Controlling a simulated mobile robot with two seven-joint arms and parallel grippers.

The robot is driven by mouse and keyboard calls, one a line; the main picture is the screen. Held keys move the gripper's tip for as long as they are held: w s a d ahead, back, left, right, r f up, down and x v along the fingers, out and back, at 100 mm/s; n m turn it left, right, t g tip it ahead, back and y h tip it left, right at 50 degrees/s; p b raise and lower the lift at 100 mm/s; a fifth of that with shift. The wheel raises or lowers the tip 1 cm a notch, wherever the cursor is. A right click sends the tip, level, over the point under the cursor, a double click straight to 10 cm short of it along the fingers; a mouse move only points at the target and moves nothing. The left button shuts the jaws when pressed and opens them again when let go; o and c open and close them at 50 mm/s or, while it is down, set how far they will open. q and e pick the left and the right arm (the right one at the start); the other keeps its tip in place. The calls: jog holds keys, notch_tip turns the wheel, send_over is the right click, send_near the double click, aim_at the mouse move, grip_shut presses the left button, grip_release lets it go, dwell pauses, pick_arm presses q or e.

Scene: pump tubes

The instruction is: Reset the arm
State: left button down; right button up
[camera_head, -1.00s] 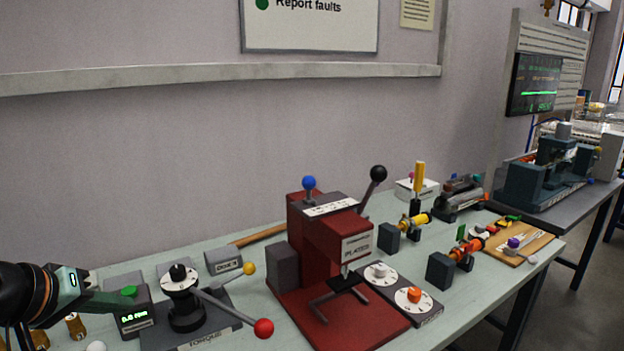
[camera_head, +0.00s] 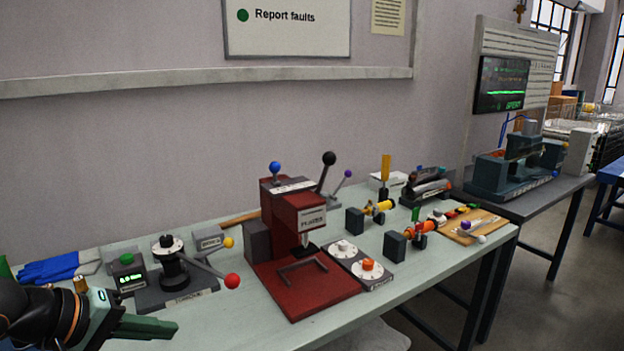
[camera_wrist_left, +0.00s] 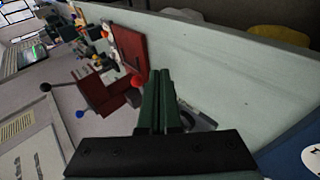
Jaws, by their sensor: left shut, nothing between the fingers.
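My left gripper (camera_head: 150,328) is at the lower left of the head view, over the front part of the pale green bench, in front of the torque device. Its green fingers are shut with nothing between them. They also show shut in the left wrist view (camera_wrist_left: 165,85), with the red press (camera_wrist_left: 105,92) beyond and to their left. The gripper touches nothing that I can see. My right gripper is not in view.
The torque device (camera_head: 172,262) with its red-knobbed lever stands just behind my gripper. The red press (camera_head: 292,215) stands mid-bench. Blue gloves (camera_head: 50,268) lie at the left. Several small fixtures and a wooden board (camera_head: 470,224) fill the right. The bench front between gripper and press is clear.

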pick_arm(q)
jog(key=s+d+r+n+h+p, duration=0.1)
jog(key=s+d+n+h+p, duration=0.2)
jog(key=d+n+h, duration=0.85)
jog(key=a+f+m+t+y+p, duration=0.1)
jog(key=a+f+m+t+y, duration=0.25)
jog(key=m, duration=0.75)
jog(key=a+f+m+t+y+p, duration=0.1)
jog(key=f+m+t+y, duration=0.1)
jog(key=f+m+y, duration=0.65)
jog(key=a+f+m+t+y+p, duration=0.1)
jog(key=a+f+m+t+p, duration=0.15)
jog(key=m, duration=1.15)
jog(key=s+d+f+n+g+y, duration=0.1)
jog(key=s+f+n+g, duration=0.5)
jog(key=s+f+n, duration=0.6)
notch_tip(320, 180, down, 4)
jog(key=shift+s+d+r+y, duration=0.15)
jog(key=shift+s+r+y, duration=0.1)
jog(key=shift+s+y, duration=0.6)
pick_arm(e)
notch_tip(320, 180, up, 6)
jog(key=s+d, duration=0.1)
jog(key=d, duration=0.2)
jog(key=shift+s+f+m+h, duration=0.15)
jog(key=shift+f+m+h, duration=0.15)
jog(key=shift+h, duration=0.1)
